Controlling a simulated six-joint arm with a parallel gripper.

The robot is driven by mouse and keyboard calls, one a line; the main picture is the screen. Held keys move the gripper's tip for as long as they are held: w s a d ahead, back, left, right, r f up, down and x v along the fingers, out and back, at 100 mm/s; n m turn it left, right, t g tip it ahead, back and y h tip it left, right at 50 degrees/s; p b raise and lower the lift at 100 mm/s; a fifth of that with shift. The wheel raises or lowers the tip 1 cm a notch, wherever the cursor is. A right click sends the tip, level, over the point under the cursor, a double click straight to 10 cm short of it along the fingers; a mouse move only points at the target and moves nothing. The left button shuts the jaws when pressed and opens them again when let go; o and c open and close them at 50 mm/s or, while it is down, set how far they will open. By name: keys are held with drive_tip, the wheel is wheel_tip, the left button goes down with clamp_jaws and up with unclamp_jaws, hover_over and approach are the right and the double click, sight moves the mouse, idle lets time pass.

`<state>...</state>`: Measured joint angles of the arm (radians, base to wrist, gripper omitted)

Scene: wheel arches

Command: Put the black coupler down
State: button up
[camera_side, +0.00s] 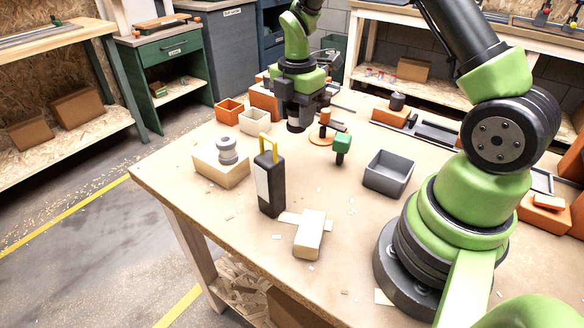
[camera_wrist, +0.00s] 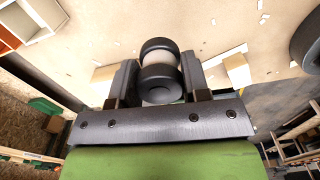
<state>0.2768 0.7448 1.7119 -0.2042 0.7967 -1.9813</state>
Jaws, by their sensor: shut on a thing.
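The black coupler (camera_wrist: 160,86) is in the wrist view, a short spool shape with dark round ends and a pale middle band. It sits between the two fingers of my gripper (camera_wrist: 158,74), which is shut on it. In the side view my gripper (camera_side: 298,112) points down over the far middle of the workbench, and the dark coupler shows low between its fingers. The coupler is close to the bench top; I cannot tell whether it touches.
An orange piece on a round base (camera_side: 325,125) and a green-topped peg (camera_side: 342,146) stand close at right. A cream bin (camera_side: 255,121) is at left. Nearer are a grey bin (camera_side: 388,173), a black case (camera_side: 270,182) and a wooden block (camera_side: 309,234). Bare bench lies between.

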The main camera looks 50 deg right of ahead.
sight(292, 131)
drive_tip(key=shift+n, duration=0.4)
drive_tip(key=f, duration=0.2)
drive_tip(key=a+f, duration=0.1)
drive_tip(key=f, duration=0.2)
drive_tip(key=shift+w+a, duration=0.1)
drive_tip(key=shift+a, duration=0.05)
drive_tip(key=shift+f, duration=2.5)
drive_tip(key=shift+f, duration=0.2)
drive_tip(key=o, duration=0.9)
drive_tip(key=shift+r, duration=0.15)
